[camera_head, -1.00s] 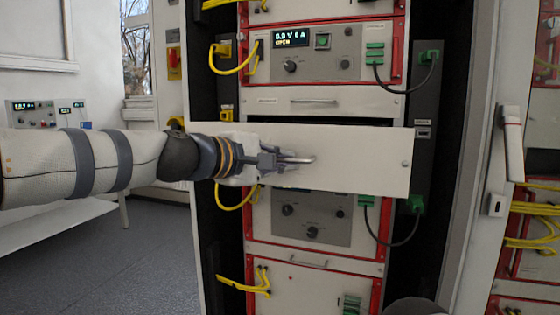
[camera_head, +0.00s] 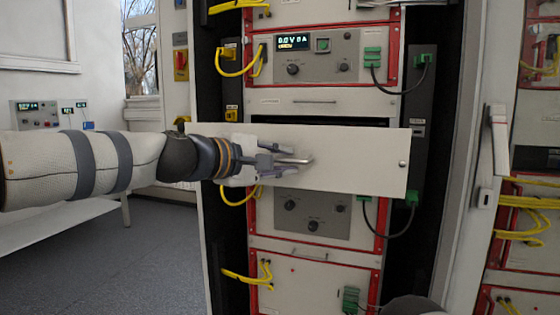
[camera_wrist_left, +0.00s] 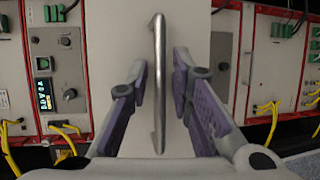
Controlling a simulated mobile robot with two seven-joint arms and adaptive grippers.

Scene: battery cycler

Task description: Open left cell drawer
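The drawer's white front panel (camera_head: 360,160) stands out in front of the rack, overlapping the unit below. A dark gap shows above its top edge. Its metal bar handle (camera_head: 296,160) also shows upright in the left wrist view (camera_wrist_left: 158,85). My left gripper (camera_head: 272,160) is at the handle. In the left wrist view its two purple-padded fingers (camera_wrist_left: 160,90) are spread on either side of the bar, with a gap on each side. The drawer's inside is hidden behind the panel. My right gripper is not in view.
A red-framed cycler unit (camera_head: 315,55) with yellow and green plugged cables sits above, and another unit (camera_head: 312,214) below. An open rack door (camera_head: 490,160) stands at the right. Grey floor (camera_head: 130,260) is clear at the left.

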